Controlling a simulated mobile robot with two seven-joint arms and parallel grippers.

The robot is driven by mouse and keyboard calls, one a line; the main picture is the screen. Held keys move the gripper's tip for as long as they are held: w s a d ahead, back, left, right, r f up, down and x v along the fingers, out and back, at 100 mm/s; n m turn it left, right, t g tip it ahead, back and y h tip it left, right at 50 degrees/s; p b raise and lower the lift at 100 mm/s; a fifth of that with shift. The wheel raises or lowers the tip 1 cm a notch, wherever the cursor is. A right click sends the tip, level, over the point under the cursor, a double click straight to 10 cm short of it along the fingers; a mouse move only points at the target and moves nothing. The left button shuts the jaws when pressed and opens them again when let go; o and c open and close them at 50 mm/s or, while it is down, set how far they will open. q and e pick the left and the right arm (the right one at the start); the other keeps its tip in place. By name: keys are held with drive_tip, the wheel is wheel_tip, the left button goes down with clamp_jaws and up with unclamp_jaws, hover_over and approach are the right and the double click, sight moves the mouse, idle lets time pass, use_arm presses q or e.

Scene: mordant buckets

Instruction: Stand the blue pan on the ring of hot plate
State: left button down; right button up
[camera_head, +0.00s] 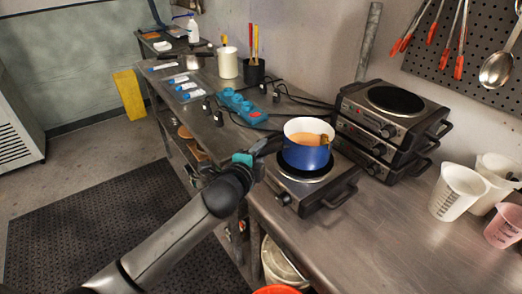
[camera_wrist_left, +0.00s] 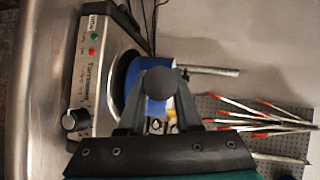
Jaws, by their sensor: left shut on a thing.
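The blue pan (camera_head: 305,156), white inside with orange-brown contents, is upright over the ring of the single hot plate (camera_head: 327,191). Whether its base touches the ring cannot be told. My left gripper (camera_head: 266,148) is to the left of the pan, shut on its handle. In the left wrist view the gripper fingers (camera_wrist_left: 160,112) are on either side of the handle's dark round end (camera_wrist_left: 160,83). The blue pan wall (camera_wrist_left: 187,106) shows behind it, and the hot plate (camera_wrist_left: 93,75) is to the left. My right gripper is not in view.
Stacked hot plates (camera_head: 388,128) stand close behind the pan at right. A teal power strip (camera_head: 240,106) with cables lies behind left. White measuring jugs (camera_head: 457,192) stand at the right. The steel bench (camera_head: 385,245) is clear in front of them.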

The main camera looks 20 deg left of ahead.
use_arm(q)
drive_tip(key=shift+r, duration=0.2)
drive_tip(key=c, duration=0.5)
unclamp_jaws()
drive_tip(key=shift+f, duration=0.15)
drive_tip(key=shift+c, duration=0.2)
drive_tip(key=shift+s+f, duration=0.1)
drive_tip(key=shift+f, duration=0.3)
drive_tip(key=v, duration=1)
drive_tip(key=p+v, duration=0.1)
drive_tip(key=v, duration=0.4)
drive_tip(key=shift+r, duration=0.35)
